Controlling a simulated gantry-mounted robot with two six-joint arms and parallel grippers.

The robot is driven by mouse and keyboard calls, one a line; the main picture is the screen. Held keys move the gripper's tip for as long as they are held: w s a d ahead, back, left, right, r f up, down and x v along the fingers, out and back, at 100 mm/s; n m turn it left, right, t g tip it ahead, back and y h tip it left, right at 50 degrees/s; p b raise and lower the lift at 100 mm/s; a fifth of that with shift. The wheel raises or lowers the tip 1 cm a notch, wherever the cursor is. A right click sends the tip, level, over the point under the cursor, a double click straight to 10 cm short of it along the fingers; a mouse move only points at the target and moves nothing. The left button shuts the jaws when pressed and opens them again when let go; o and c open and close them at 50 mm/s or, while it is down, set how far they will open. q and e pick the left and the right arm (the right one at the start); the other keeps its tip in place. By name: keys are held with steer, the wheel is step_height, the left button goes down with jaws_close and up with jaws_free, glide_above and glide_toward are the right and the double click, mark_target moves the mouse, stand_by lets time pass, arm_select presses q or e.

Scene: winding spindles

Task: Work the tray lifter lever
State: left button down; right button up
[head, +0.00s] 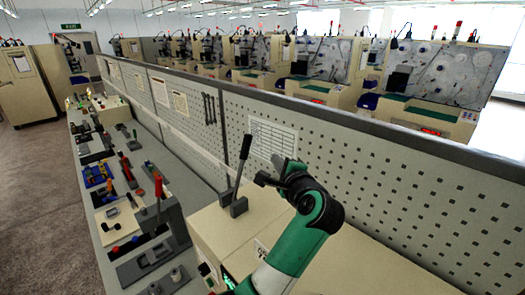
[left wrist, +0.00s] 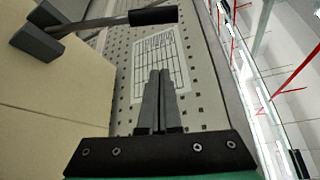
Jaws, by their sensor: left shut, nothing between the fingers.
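A lever with a black grip (head: 245,147) and a grey shaft rises from a dark grey bracket (head: 233,206) on top of a cream machine box (head: 222,232). It stands nearly upright, leaning a little right. In the left wrist view the lever's black grip (left wrist: 153,16) is at the top, with the bracket (left wrist: 36,40) at upper left. My left gripper (head: 265,180) is just right of the lever shaft, apart from it. In the left wrist view its fingers (left wrist: 161,76) are together with nothing between them. My right gripper is out of view.
A perforated grey panel (head: 390,180) with a printed sheet (head: 273,140) stands close behind the lever. A bench at left holds a red-handled lever (head: 158,186) and several small tools and fixtures. Rows of machines stand beyond the panel.

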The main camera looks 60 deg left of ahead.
mark_target(241, 168)
arm_select(q)
steer(key=s+a+p, duration=0.1)
steer(key=a+p, duration=0.4)
steer(key=a, duration=0.4)
steer(key=shift+a+f, duration=0.15)
steer(key=shift+a, duration=0.05)
stand_by(0.3)
